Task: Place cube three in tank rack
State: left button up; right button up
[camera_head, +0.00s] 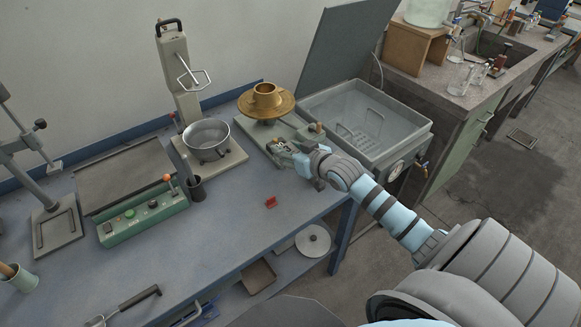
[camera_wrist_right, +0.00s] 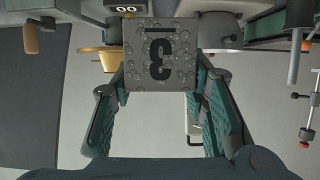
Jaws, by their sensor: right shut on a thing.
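Cube three (camera_wrist_right: 160,55) is a grey, pitted cube marked with a dark 3 and a bar, close in front of the right wrist camera. My right gripper (camera_wrist_right: 160,82) is shut on it, one finger on each side. In the head view my right gripper (camera_head: 303,166) is over the right end of the blue bench, left of and in front of the water tank (camera_head: 425,128). The tank rack (camera_head: 360,137), with a perforated plate and wire handles, lies inside the open tank. The cube cannot be made out clearly in the head view. My left gripper is out of view.
The tank's grey lid (camera_head: 345,45) stands raised behind it. A brass bowl-like piece (camera_head: 266,98) and a stand with a metal bowl (camera_head: 207,138) are left of my right gripper. A small red object (camera_head: 271,202) lies on the bench, with clear surface around it.

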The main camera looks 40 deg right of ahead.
notch_tip(320, 180, down, 10)
jog(key=b, duration=0.3)
jog(key=shift+w+f, duration=0.1)
jog(key=shift+f, duration=0.1)
jog(key=shift+r, duration=0.15)
jog(key=o, duration=1)
jog(key=shift+f, duration=0.2)
jog(key=o, duration=0.4)
jog(key=shift+r, duration=0.1)
